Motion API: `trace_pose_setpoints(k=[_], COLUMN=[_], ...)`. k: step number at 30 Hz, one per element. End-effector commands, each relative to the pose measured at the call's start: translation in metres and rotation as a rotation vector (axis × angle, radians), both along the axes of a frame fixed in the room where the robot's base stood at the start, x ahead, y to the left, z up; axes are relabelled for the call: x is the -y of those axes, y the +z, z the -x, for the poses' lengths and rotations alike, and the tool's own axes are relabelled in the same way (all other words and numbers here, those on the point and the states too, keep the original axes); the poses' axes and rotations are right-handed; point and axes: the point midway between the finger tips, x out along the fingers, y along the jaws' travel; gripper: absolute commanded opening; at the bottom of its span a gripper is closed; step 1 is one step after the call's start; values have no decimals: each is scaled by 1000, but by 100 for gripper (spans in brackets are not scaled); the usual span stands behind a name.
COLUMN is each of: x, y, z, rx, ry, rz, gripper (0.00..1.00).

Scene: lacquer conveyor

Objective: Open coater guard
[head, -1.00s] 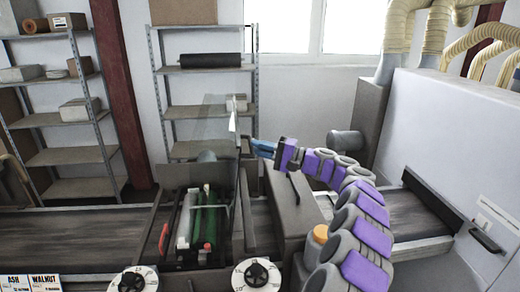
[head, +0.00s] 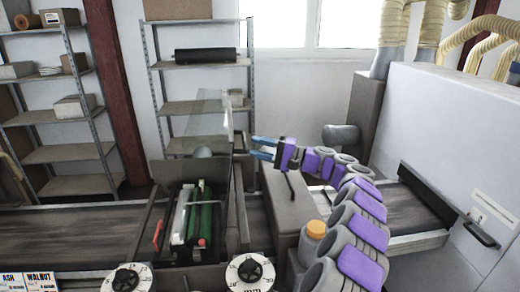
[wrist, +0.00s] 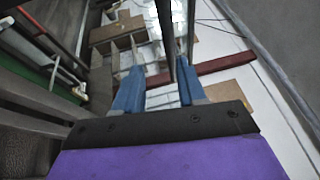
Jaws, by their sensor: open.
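The coater guard (head: 213,118) is a clear panel standing raised, nearly upright, above the coater (head: 176,262). Below it the coater's top is uncovered, showing a green roller (head: 206,220) and a pale roller beside it. My gripper (head: 256,148) is open, its blue fingers pointing left toward the guard's right edge, with a small gap in the head view. In the wrist view my fingers (wrist: 158,92) are spread apart, and a dark bar runs past between them; I cannot tell whether they touch it. Nothing is gripped.
A dark conveyor belt (head: 65,232) runs left of the coater and another stretch lies at the right. A grey box housing (head: 286,205) stands below my gripper. Shelves (head: 198,108) stand behind.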

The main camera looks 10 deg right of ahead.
Motion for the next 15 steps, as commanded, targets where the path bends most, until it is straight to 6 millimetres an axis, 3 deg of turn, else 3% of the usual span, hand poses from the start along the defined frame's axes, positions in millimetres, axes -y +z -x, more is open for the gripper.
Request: trace_pose_setpoints(k=[8,15], x=[21,68], y=[-2,-9], z=[8,29], rx=[1,1], ry=[-5,-7], rz=[0,1], gripper=[40,40])
